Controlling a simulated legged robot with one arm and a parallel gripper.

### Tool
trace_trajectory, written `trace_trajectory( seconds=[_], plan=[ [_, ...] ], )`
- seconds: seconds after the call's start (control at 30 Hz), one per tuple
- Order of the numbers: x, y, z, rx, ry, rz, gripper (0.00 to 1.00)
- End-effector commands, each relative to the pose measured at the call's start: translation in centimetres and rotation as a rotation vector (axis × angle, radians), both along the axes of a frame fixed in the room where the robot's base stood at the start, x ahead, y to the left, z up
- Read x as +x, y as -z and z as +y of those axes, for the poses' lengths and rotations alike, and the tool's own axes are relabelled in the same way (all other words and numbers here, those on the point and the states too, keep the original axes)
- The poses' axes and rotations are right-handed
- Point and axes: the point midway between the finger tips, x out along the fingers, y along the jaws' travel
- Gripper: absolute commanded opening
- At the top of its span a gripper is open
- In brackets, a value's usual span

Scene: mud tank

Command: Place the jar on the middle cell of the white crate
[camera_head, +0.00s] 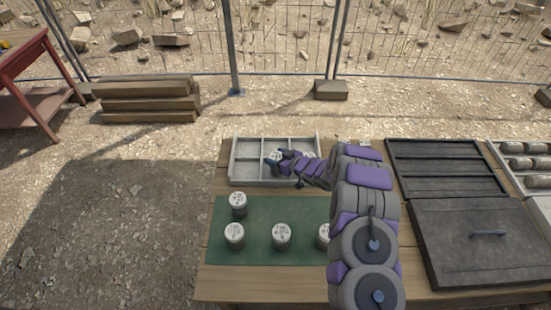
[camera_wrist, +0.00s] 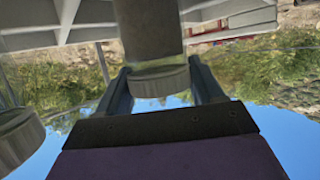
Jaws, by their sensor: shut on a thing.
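The white crate (camera_head: 233,162) stands at the back of the wooden table, with dividers making several cells. My gripper (camera_head: 279,158) reaches in from the right over its middle part. It is shut on a dark jar with a pale lid (camera_head: 274,155). In the wrist view, whose picture is upside down, the held jar (camera_wrist: 148,30) sits upright between the two fingers (camera_wrist: 160,88), and crate walls (camera_wrist: 60,22) show behind it. The held jar's base is hidden, so I cannot tell whether it touches the crate floor. My arm hides the crate's right part.
Several similar jars stand on the green mat (camera_head: 262,253), including a back-left one (camera_head: 238,206) and a middle one (camera_head: 282,236). Another jar (camera_wrist: 18,137) shows at the wrist view's left edge.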

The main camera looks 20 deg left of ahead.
Motion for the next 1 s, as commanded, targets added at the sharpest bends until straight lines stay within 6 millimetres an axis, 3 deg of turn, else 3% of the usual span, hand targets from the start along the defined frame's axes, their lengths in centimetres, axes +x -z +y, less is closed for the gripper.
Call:
trace_trajectory(
  seconds=[0.23,0.27,0.5,0.83,1.0],
  plan=[
    [0.0,0.1,0.5,-0.004,-0.002,-0.001,0.04],
    [0.0,0.1,0.5,-0.004,-0.002,-0.001,0.68],
    [0.0,0.2,0.5,-0.005,-0.002,-0.001,0.91],
    [0.0,-0.1,0.2,-0.002,-0.002,-0.001,0.92],
    [-0.8,-0.9,-1.2,-0.003,0.001,0.003,0.92]
  ],
)
